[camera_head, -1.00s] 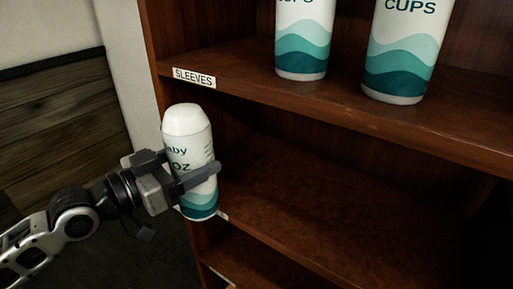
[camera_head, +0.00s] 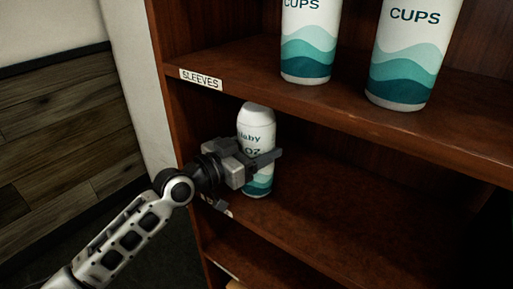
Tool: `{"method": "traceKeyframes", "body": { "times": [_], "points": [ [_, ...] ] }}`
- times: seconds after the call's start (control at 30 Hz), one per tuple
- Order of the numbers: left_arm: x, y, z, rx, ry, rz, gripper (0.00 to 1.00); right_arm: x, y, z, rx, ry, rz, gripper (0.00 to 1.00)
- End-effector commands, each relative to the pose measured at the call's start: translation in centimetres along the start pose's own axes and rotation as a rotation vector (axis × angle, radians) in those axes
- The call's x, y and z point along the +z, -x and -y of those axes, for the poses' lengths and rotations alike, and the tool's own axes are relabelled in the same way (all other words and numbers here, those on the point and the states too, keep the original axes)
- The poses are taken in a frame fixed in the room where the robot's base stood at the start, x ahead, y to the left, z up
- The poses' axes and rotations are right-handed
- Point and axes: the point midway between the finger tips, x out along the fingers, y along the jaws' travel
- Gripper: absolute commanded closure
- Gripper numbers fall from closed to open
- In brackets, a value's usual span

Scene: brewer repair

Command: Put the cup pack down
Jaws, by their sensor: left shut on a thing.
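The cup pack (camera_head: 257,122) is a white cylinder with teal waves and dark lettering, partly hidden by the gripper. It is upright inside the left end of the shelf bay below the "SLEEVES" label. My left gripper (camera_head: 262,161) is shut around its middle. The pack's base is at or just above the middle shelf (camera_head: 345,215); I cannot tell whether it touches. My right gripper is not in view.
Two larger cup packs (camera_head: 308,45) (camera_head: 412,55) stand on the upper shelf (camera_head: 330,108), above the left gripper. The left side panel of the bookcase (camera_head: 180,125) is close to my left arm. The middle shelf is clear to the right of the pack.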

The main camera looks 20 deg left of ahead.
Motion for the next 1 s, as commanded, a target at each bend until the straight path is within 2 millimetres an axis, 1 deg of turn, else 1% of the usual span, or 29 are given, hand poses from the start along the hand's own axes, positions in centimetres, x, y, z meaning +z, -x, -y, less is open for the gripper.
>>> {"method": "traceKeyframes", "body": {
  "times": [0.2, 0.37, 0.4, 0.43, 0.47, 0.7, 0.8, 0.87, 0.97, 1.0],
  "points": [
    [0.0, 0.0, 0.0, -0.001, -0.001, -0.005, 0.66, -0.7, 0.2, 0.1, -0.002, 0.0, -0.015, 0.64],
    [0.4, 0.0, 0.0, -0.001, -0.001, -0.005, 0.66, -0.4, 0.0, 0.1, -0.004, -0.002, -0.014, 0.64],
    [0.4, 0.0, 0.0, 0.0, -0.001, -0.001, 0.22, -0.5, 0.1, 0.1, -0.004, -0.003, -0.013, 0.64],
    [0.4, 0.0, 0.0, 0.0, 0.0, -0.001, 0.13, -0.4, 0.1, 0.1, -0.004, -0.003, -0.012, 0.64],
    [0.4, 0.0, 0.0, 0.0, 0.0, -0.001, 0.11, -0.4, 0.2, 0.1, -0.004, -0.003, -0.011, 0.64],
    [0.3, 0.0, 0.0, -0.001, 0.0, -0.001, 0.11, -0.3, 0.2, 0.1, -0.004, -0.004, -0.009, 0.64],
    [0.0, 0.1, 0.0, -0.001, 0.0, -0.001, 0.11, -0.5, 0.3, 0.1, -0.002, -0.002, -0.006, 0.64],
    [0.3, 0.8, 0.1, -0.002, -0.001, 0.001, 0.11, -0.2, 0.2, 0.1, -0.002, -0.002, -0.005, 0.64],
    [0.4, 2.5, 0.1, -0.001, -0.002, 0.003, 0.11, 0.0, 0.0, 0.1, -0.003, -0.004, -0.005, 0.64],
    [0.4, 3.3, 0.0, 0.0, -0.004, 0.004, 0.11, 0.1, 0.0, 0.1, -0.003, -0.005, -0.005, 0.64]
  ]
}}
